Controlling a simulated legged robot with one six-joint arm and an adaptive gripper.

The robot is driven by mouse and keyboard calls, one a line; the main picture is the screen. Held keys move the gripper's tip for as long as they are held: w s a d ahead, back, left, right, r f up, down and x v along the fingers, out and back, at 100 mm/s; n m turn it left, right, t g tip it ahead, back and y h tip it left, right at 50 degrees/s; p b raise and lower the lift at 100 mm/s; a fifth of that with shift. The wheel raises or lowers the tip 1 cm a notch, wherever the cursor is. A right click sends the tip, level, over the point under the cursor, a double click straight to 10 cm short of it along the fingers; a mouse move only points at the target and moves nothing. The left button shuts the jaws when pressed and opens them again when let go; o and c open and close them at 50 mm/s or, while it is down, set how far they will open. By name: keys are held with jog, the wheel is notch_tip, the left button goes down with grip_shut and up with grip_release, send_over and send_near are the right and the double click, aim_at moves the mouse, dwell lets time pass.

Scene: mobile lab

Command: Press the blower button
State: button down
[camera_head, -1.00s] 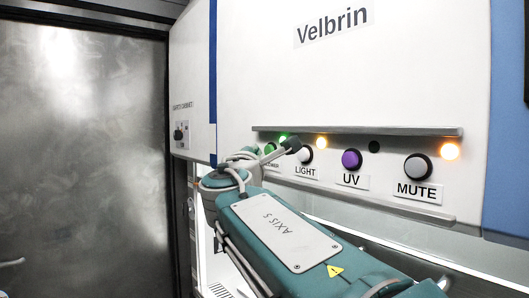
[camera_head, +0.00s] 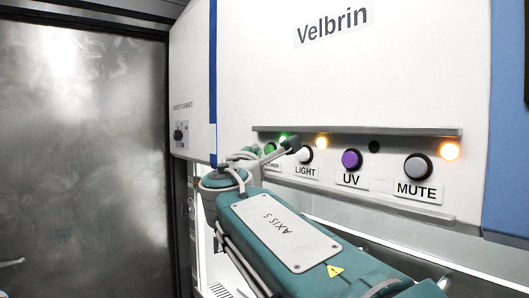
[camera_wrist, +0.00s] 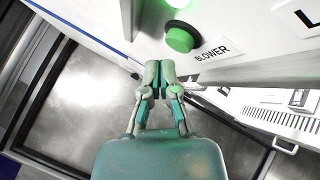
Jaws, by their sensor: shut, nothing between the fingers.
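The blower button (camera_wrist: 181,39) is a round green button with a dark collar, next to the BLOWER label (camera_wrist: 212,50) in the wrist view. In the head view the blower button (camera_head: 270,148) is partly hidden behind my wrist parts. My gripper (camera_wrist: 159,68) is shut and empty. Its fingertips appear just below and left of the button in the wrist view, apart from it in the picture. The depth gap to the panel is hard to tell. A lit green lamp (camera_wrist: 178,3) shows above the button.
The panel also carries the LIGHT button (camera_head: 305,155), purple UV button (camera_head: 351,160) and MUTE button (camera_head: 418,167). A ledge (camera_head: 360,131) runs above them and a lower rail (camera_head: 400,211) below. A metal door (camera_head: 80,150) stands at left.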

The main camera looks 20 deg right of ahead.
jog(key=shift+d, duration=0.15)
jog(key=shift+d, duration=0.35)
jog(key=shift+w+d, duration=0.25)
jog(key=shift+d, duration=0.25)
dwell(0.8)
jog(key=shift+a, duration=0.1)
jog(key=shift+s+a, duration=0.35)
jog(key=shift+a, duration=0.4)
jog(key=shift+s+a, duration=0.25)
jog(key=shift+a, duration=0.55)
jog(key=shift+s+a, duration=0.25)
jog(key=shift+a, duration=0.55)
jog(key=shift+s+a, duration=0.25)
jog(key=shift+a, duration=0.55)
